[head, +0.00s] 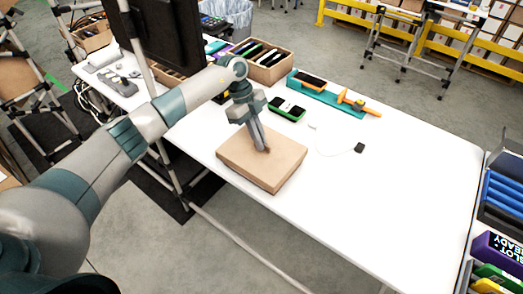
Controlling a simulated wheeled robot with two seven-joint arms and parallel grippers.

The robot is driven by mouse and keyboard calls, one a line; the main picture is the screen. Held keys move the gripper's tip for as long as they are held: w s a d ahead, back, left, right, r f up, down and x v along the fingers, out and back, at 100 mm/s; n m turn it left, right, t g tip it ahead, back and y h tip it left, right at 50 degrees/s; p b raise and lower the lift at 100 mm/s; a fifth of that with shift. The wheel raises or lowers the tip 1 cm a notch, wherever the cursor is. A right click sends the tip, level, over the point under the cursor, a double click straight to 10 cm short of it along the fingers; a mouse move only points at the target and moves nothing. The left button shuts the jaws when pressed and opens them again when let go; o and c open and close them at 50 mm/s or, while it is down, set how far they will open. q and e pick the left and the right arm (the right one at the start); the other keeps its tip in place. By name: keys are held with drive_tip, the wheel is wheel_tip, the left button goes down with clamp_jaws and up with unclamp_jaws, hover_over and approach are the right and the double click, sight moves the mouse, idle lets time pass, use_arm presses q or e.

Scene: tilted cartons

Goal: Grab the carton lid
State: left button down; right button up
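A flat brown carton (282,172) lies on the white table near its left front edge. Its broad top face is up and looks closed, and I cannot make out a separate lid seam. My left gripper (266,149) points down over the middle of the carton's top. Its fingertips are at or just above that surface; I cannot tell if they touch. The fingers look close together, with nothing visible between them. The gripper hides part of the carton's top. My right gripper is not in view.
The white table (400,190) is clear right of the carton. A dark monitor (160,35) stands at left. Bins (500,195) stand at the right edge.

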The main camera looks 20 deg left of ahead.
use_arm(q)
drive_tip(key=shift+r, duration=0.15)
wheel_tip(320, 180, up, 10)
drive_tip(key=b, duration=0.4)
idle(0.4)
idle(0.4)
